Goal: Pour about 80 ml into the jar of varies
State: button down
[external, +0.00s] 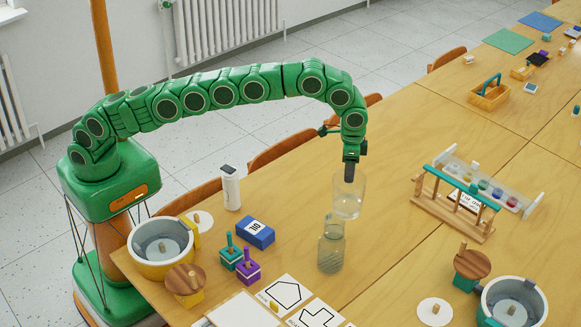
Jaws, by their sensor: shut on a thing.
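My gripper (350,172) is at the end of the green arm, pointing down over the near table. It is shut on the rim of a clear glass vessel (348,198), which looks close to upright. Below it in the picture, a grey-green transparent jar or bottle (331,248) with a narrower neck stands upright on the table. The bottom of the glass overlaps the top of this jar in the view, so I cannot tell whether they touch. Liquid levels in both are too unclear to read. No stream of liquid shows.
A white bottle (230,188), a blue block (255,234) and teal and purple stacked pieces (240,262) stand to the left. Shape cards (285,292) lie in front. A wooden rack (453,205) stands right. The table between jar and rack is clear.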

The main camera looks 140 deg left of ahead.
jog(key=shift+s+a+f+m, duration=0.1)
jog(key=shift+a+f+m, duration=0.2)
jog(key=shift+a+m, duration=0.4)
jog(key=shift+d+r, duration=0.1)
jog(key=shift+w+d+r+g+y, duration=0.2)
jog(key=shift+d+r+g+y, duration=0.15)
jog(key=shift+r+y, duration=0.2)
notch_tip(320, 180, up, 2)
jog(key=w+d+g+y, duration=0.1)
jog(key=d+y, duration=0.2)
jog(key=r+g+y, duration=0.2)
jog(key=g+y, duration=0.2)
jog(key=y, duration=0.2)
send_over(341, 199)
jog(key=a, duration=0.1)
jog(key=shift+s+f, duration=0.25)
jog(key=shift+s, duration=0.05)
jog(key=shift+w+d+y, duration=0.2)
jog(key=shift+d+y, duration=0.1)
jog(key=shift+y, duration=0.15)
jog(key=shift+w+d+f+g+y, duration=0.2)
jog(key=shift+d+g+y, duration=0.05)
jog(key=shift+d+y, duration=0.2)
jog(key=shift+w+d+f+g+y, duration=0.15)
jog(key=shift+w+d+g+y, duration=0.05)
jog(key=shift+d+y, duration=0.2)
dwell(0.9)
